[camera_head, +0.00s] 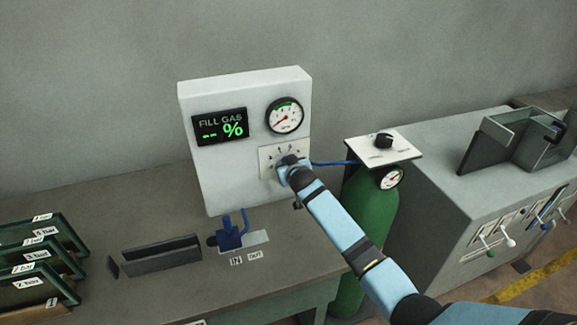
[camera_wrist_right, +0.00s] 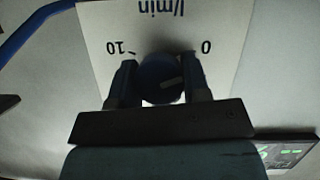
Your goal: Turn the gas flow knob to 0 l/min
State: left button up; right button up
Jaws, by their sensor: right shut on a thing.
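The gas flow knob (camera_wrist_right: 158,82) is a dark round knob on a white l/min scale plate (camera_wrist_right: 225,20). The plate also shows on the white panel in the head view (camera_head: 266,163). My right gripper (camera_wrist_right: 160,72) is shut on the knob, one finger on each side. In the upside-down wrist view, "10" is at the left of the knob and "0" at the right. A pale mark shows on the knob, but the exact setting is unclear. In the head view my right gripper (camera_head: 287,163) covers most of the knob. My left gripper is in neither view.
Above the plate is a round gauge (camera_head: 285,116), with a FILL GAS display (camera_head: 220,126) beside it. A blue valve (camera_head: 229,236) sits on the bench below.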

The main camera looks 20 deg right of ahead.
jog(key=o, duration=0.9)
jog(key=b+v, duration=0.1)
jog(key=v, duration=1.3)
jog(key=shift+w, duration=0.1)
jog(key=s+a+f+n+g+y, duration=0.1)
jog(key=s+a+f+g+y, duration=0.1)
jog(key=s+f, duration=1.3)
jog(key=shift+g+y, duration=0.3)
jog(key=shift+y, duration=0.5)
jog(key=s+f, duration=0.2)
jog(key=s, duration=0.4)
jog(key=s+f, duration=0.2)
jog(key=s, duration=0.5)
jog(key=s+f, duration=0.2)
jog(key=s, duration=0.4)
jog(key=shift+s+a, duration=0.3)
jog(key=shift+a, duration=0.1)
